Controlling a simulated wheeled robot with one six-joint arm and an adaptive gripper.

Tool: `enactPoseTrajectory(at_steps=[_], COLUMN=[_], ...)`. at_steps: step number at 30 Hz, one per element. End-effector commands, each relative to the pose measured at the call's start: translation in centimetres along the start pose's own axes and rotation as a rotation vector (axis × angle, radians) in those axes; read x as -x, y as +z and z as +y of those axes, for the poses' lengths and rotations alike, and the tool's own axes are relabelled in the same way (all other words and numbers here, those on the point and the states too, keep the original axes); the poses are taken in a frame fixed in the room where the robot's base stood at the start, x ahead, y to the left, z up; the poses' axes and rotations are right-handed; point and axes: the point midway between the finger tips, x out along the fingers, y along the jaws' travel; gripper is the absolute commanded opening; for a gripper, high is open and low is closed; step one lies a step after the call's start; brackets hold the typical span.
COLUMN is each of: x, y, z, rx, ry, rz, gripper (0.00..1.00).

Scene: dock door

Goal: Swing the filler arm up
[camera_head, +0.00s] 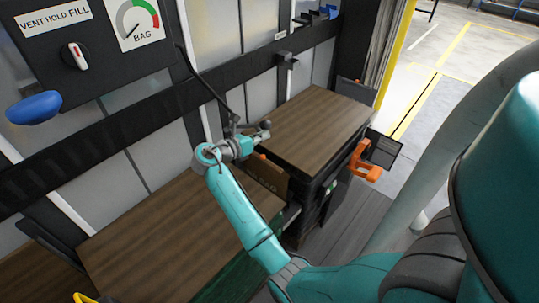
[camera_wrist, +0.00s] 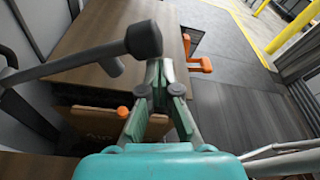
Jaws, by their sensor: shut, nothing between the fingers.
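The filler arm (camera_wrist: 85,63) appears in the wrist view as a dark grey bar from the left edge, ending in a thick black knob (camera_wrist: 145,39). In the head view its dark end (camera_head: 262,128) shows beside my gripper (camera_head: 245,146), with a black hose (camera_head: 202,82) running down to it from the control panel. In the wrist view my gripper (camera_wrist: 159,75) is shut and empty. Its fingertips lie just below and right of the knob in the picture; I cannot tell if they touch.
Wooden-topped stacks (camera_head: 315,125) stand along the wall, with a cardboard box (camera_head: 267,177) between them. An orange handle (camera_head: 367,161) sticks out at the right. Floor at right is clear.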

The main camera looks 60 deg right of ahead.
Motion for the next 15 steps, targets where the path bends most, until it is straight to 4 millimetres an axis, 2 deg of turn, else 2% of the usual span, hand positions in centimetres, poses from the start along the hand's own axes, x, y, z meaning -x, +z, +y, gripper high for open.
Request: enactPoseTrajectory(at_steps=[3,8,15], x=[0.7,1.5,2.6], y=[2.8,6.3,10.8], z=[0.7,1.9,4.6], rx=[-0.004,-0.005,-0.002], ry=[0.001,0.002,0.001], rz=[-0.001,-0.001,0.0], gripper=[0.0,0.0,0.0])
